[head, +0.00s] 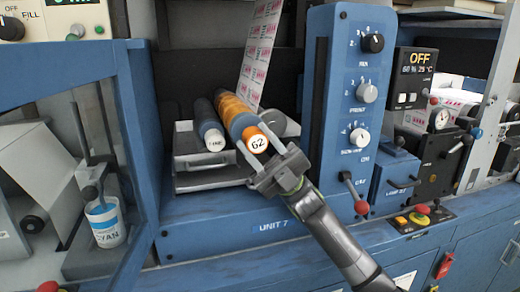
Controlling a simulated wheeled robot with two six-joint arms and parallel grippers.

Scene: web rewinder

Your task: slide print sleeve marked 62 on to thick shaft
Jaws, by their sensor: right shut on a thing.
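The orange sleeve marked 62 (257,143) lies pointing toward me in the dark bay, with its round numbered end facing me. My right gripper (252,137) reaches in from the lower right, its two fingers shut on either side of the sleeve's near end. The far end of the sleeve runs back into the bay by the printed web. A dark blue-grey roll (207,120) with a white labelled end lies close along its left side; its label is too small to read surely. I cannot make out the thick shaft. My left gripper is not in view.
A grey metal tray (200,180) sits under the rolls. A blue control panel (341,100) with knobs stands close on the right. The printed web (259,52) hangs behind.

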